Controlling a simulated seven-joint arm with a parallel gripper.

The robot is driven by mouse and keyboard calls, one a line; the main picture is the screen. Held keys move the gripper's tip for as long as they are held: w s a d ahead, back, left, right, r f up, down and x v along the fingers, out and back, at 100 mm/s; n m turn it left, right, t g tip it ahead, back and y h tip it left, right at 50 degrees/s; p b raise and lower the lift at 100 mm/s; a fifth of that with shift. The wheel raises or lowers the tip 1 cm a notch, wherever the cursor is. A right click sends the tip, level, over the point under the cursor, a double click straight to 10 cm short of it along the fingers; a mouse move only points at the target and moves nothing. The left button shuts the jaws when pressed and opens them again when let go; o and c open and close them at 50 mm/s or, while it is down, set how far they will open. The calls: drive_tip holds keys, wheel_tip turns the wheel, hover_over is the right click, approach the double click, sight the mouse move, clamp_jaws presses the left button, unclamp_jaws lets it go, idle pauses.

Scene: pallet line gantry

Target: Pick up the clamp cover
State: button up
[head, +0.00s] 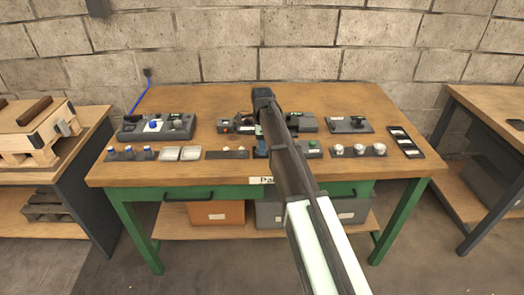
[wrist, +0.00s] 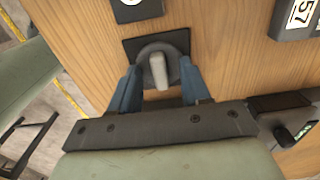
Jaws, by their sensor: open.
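A round grey part with a raised light-grey handle (wrist: 158,68), which looks like the clamp cover, sits on a dark square plate (wrist: 183,41) on the wooden bench in the wrist view. My gripper (wrist: 161,88) is open, with one blue finger on each side of the grey part's lower portion. I cannot tell whether the fingers touch it. The grey part seems to hold nothing and rests on its plate.
The back of the bench is clear.

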drive_tip(key=shift+c, duration=0.2)
clamp_jaws()
idle(0.3)
wheel_tip(320, 180, up, 9)
drive_tip(key=w+a+r, duration=0.1)
drive_tip(key=w+a, duration=1.4)
drive_tip(key=w, duration=0.2)
drive_tip(key=shift+a+r, duration=0.15)
drive_tip(key=shift+r, duration=0.15)
